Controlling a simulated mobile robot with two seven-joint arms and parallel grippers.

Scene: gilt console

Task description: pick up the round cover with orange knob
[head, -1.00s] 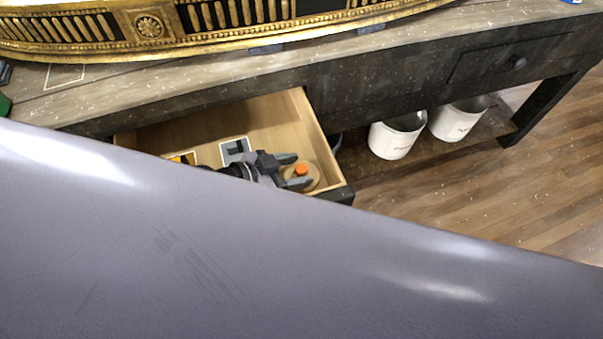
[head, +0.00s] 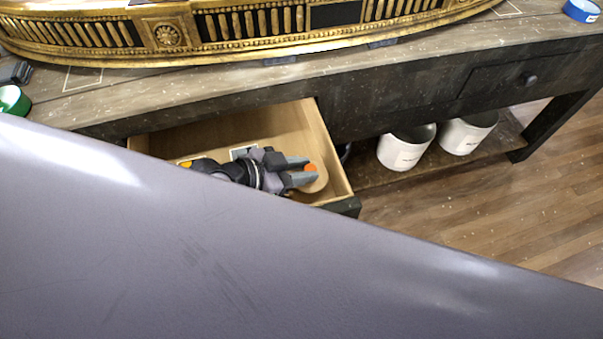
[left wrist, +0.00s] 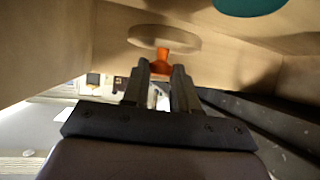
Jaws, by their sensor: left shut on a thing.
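The round cover (head: 319,184) is a flat, wood-coloured disc with an orange knob (head: 310,168). It is in the front right part of the open drawer in the head view. My left gripper (head: 308,169) reaches into the drawer and is shut on the knob, with one finger on each side. In the left wrist view the disc (left wrist: 165,38) shows just beyond the fingertips (left wrist: 161,68), with the orange knob (left wrist: 165,54) between them. I cannot tell whether the disc touches the drawer floor. My right gripper is not in view.
The wooden drawer (head: 330,145) has walls close around the gripper. A teal item (left wrist: 250,4) is at the left wrist view's top edge. Two white buckets (head: 403,150) (head: 465,134) stand on the lower shelf. My large grey arm link hides the lower left of the head view.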

